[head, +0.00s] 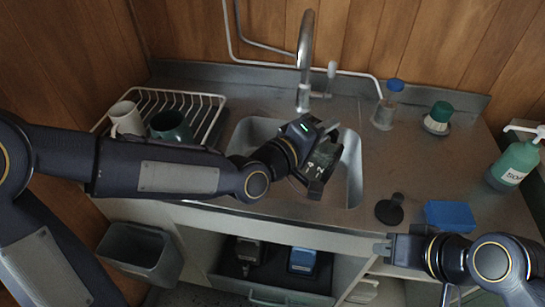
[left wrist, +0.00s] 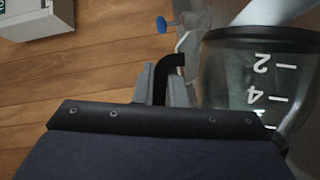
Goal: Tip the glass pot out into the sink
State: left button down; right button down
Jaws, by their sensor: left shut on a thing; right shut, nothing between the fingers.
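The glass pot (head: 322,158) is clear with a dark rim and white level marks. It is over the sink (head: 354,178), below and in front of the tap. My left gripper (head: 326,128) is shut on its black handle. In the left wrist view, the gripper (left wrist: 167,88) grips the handle, with the pot (left wrist: 250,90) beside it at the right. The pot looks tipped well over; I cannot tell whether liquid is in it. My right gripper (head: 386,250) is shut and empty at the counter's front edge.
The tap (head: 304,65) stands behind the sink. A dish rack (head: 208,99) with a white mug and a dark green mug is at the left.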

pick_arm(q)
jog(key=shift+s+d+f+p, duration=0.1)
jog(key=shift+s+d+p, duration=0.15)
jog(key=shift+d+p, duration=0.2)
jog(key=s+d+f+m+y, duration=0.3)
jog(key=d+f+m, duration=0.3)
jog(key=f, duration=0.3)
jog(key=d+m+y+p, duration=0.1)
jog(key=p, duration=0.2)
jog(key=s+d+r+m+y+p, duration=0.1)
jog(key=p, duration=0.3)
jog(key=d+m+p, duration=0.1)
jog(key=p, duration=0.2)
jog(key=shift+s+d+r+m+y, duration=0.4)
jog(key=shift+s+d+f+t+p, duration=0.1)
jog(key=shift+f+t+p, duration=0.2)
jog(key=shift+p, duration=0.15)
jog(key=shift+s+d+f+m+y+p, duration=0.1)
jog(key=shift+d+f+m+y+p, duration=0.2)
jog(key=shift+f+m+y+p, duration=0.25)
jog(key=shift+f, duration=0.1)
jog(key=shift+a, duration=0.1)
